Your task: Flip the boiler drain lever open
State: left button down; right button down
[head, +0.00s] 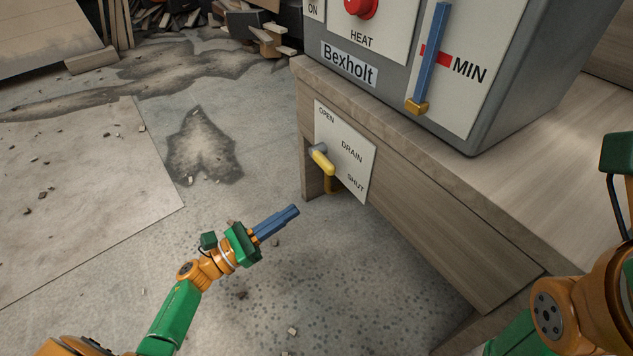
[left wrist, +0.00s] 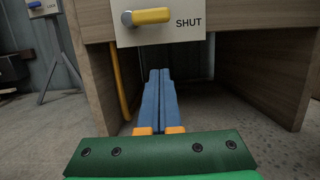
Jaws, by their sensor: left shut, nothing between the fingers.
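The drain lever has a yellow handle (head: 322,161) on a grey pivot, mounted on a white plate (head: 350,150) marked OPEN, DRAIN and SHUT. The handle slants down toward the SHUT side. In the left wrist view the yellow handle (left wrist: 151,16) points right toward the word SHUT, above my fingers. My left gripper (head: 294,210) has its blue fingers together and empty, below and left of the lever in the head view. In the left wrist view its fingertips (left wrist: 158,72) are apart from the lever. My right gripper's fingers are out of the frame.
A yellow pipe (left wrist: 119,80) runs down below the plate, under the bench. The concrete floor left of the bench is mostly open, with small debris.

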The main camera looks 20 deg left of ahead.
aim_at(325, 159)
pick_arm(q)
jog(key=w+d+r, duration=0.4)
jog(key=w+r, duration=0.1)
jog(key=w, duration=0.1)
jog(key=shift+d+r, duration=0.35)
jog(key=shift+r, duration=0.05)
jog(key=shift+s+r, duration=0.1)
jog(key=shift+r+n+p, duration=0.1)
jog(key=shift+n+p, duration=0.25)
jog(key=shift+n, duration=0.15)
